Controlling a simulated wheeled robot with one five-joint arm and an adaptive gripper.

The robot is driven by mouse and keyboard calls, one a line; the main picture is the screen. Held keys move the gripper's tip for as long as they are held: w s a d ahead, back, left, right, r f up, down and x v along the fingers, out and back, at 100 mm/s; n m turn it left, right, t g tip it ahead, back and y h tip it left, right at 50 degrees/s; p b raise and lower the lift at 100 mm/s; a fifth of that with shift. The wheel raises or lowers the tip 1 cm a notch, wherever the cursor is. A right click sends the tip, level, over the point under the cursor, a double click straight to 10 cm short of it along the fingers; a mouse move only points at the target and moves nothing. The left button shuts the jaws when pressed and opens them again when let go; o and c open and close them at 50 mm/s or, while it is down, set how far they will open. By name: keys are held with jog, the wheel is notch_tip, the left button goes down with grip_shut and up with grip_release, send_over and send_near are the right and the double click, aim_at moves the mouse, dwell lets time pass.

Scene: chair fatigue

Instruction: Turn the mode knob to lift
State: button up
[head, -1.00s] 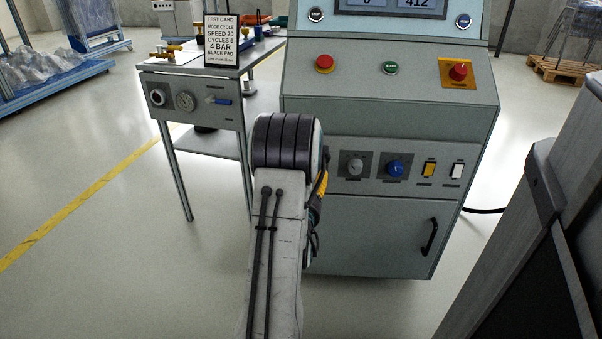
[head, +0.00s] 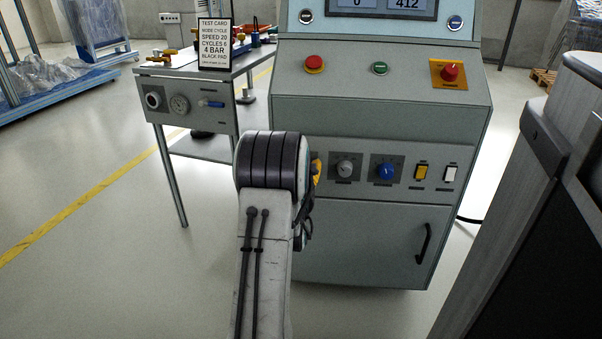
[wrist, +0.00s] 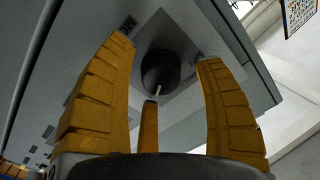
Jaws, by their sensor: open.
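The control cabinet's front panel carries a grey round knob (head: 346,168) and a blue knob (head: 387,171), each on a dark square plate. Their labels are too small to read. In the head view my arm hides most of the gripper.
Yellow (head: 421,171) and white (head: 450,173) rocker switches sit right of the knobs. A red button (head: 314,64), a green button (head: 380,68) and a red switch on yellow (head: 449,73) are above. A side table (head: 205,118) with a test card (head: 215,44) stands left.

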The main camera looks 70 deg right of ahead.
jog(key=shift+d, duration=0.3)
jog(key=c, duration=1.2)
